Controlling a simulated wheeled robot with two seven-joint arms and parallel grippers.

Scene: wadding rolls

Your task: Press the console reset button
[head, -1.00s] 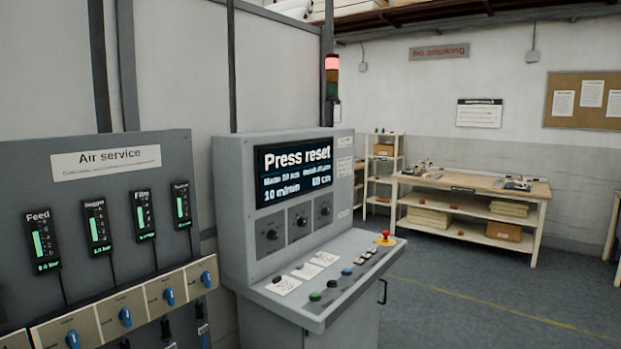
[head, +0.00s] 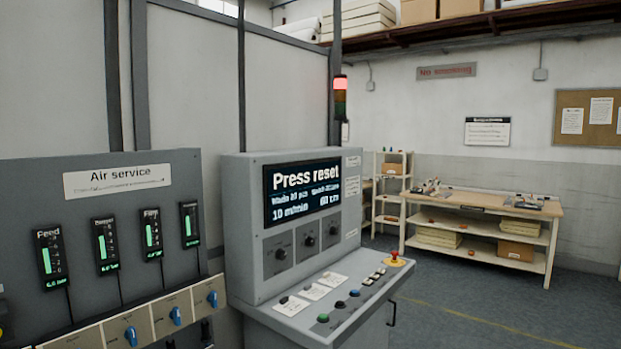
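The grey console (head: 245,215) stands in the middle of the head view. Its screen (head: 302,193) reads "Press reset". On its sloped desk are a green button (head: 323,318), a dark button (head: 340,304), a blue button (head: 355,293), several small light switches (head: 374,276) and a red mushroom button on a yellow base (head: 396,260). White labels (head: 291,305) lie at the left of the desk. I cannot read which button is the reset. Neither of my grippers is in view.
The air service panel (head: 118,182) with gauges and blue knobs stands close on the left. A signal tower (head: 340,84) glows red behind the console. A wooden workbench (head: 480,200) stands at the back right. The floor (head: 470,310) right of the console is clear.

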